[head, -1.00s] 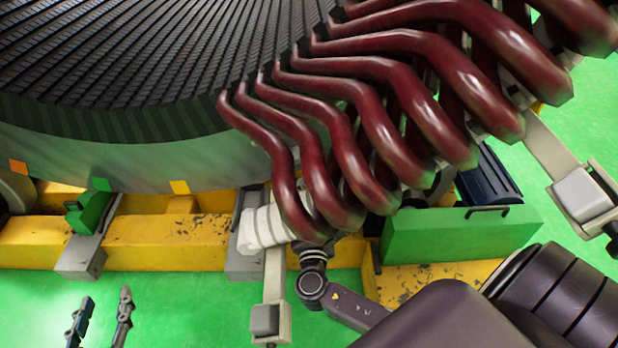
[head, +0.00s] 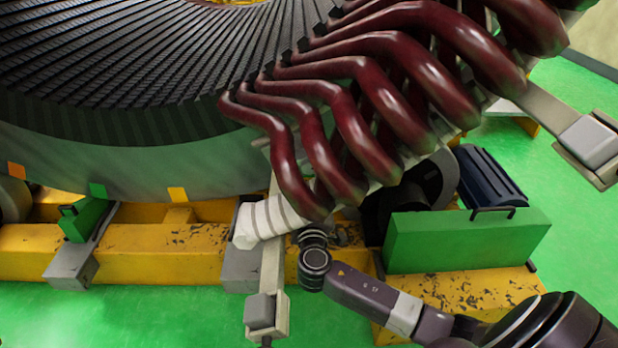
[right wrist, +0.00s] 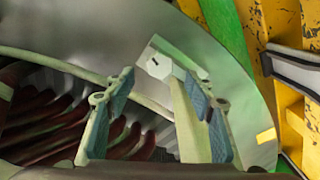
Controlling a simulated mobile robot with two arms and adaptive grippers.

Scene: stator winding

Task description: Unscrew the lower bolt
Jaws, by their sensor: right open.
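In the right wrist view, a pale hexagonal bolt head (right wrist: 158,66) with a short dark mark sits on a light plate at the end of a beam (right wrist: 186,112). My right gripper (right wrist: 161,80) is open. Its two blue-padded fingers stand on either side of the line to the bolt, with the bolt head just beyond the fingertips, apart from them by the look of it. In the head view my right arm reaches in from the lower right, and its fingers are hidden behind the dark red coils (head: 372,130). My left gripper is out of view.
The slotted stator (head: 140,60) fills the upper left. A beam with a grey end block (head: 260,312) hangs beside white wrapping (head: 268,219), close to my right wrist. A yellow frame (head: 150,252) and a green box (head: 465,238) stand below. Green floor lies clear at the bottom left.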

